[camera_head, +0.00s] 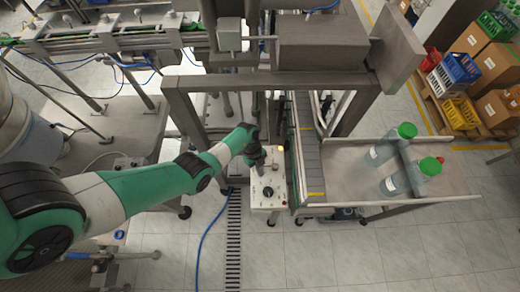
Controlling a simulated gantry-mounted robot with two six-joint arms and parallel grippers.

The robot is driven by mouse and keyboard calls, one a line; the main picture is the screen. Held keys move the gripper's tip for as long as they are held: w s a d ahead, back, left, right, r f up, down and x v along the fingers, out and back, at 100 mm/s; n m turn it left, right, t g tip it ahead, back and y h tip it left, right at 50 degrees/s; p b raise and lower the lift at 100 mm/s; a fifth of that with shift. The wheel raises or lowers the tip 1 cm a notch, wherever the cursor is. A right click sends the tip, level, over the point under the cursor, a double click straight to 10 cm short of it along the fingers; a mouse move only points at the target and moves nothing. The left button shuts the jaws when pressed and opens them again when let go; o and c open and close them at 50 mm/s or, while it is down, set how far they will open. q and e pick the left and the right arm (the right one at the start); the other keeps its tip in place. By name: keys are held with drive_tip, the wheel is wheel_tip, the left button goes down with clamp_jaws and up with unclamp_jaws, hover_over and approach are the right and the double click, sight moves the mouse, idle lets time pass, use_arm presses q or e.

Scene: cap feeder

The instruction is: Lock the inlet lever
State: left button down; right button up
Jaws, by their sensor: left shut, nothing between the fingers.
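My left arm reaches in from the left, and its gripper (259,164) is shut and empty. It points down at the upper part of a small white control box (277,203) with a black round knob (268,191). A small metal piece on the box, just right of the fingertips, may be the inlet lever. The gripper partly covers this spot, and I cannot tell the lever's position or whether the fingers touch it. My right gripper is not in view.
A metal frame (190,87) stands behind the box. Just right are a conveyor (307,145) and a steel tray (350,188) holding two green-capped bottles (385,148) (405,178). A blue hose (203,240) and floor drain (233,240) lie in front. Crates and cartons stand far right.

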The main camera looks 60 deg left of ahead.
use_arm(q)
drive_tip(key=d, duration=0.1)
drive_tip(key=d+p, duration=0.1)
drive_tip(key=d, duration=0.1)
drive_tip(key=shift+s+r+p, duration=0.3)
drive_tip(key=shift+r+p, duration=0.05)
drive_tip(key=shift+r, duration=0.05)
drive_tip(key=p+v, duration=0.2)
drive_tip(key=v, duration=0.6)
drive_tip(key=shift+w+a+r+p, duration=0.3)
drive_tip(key=shift+w+p, duration=0.1)
drive_tip(key=shift+w, duration=0.2)
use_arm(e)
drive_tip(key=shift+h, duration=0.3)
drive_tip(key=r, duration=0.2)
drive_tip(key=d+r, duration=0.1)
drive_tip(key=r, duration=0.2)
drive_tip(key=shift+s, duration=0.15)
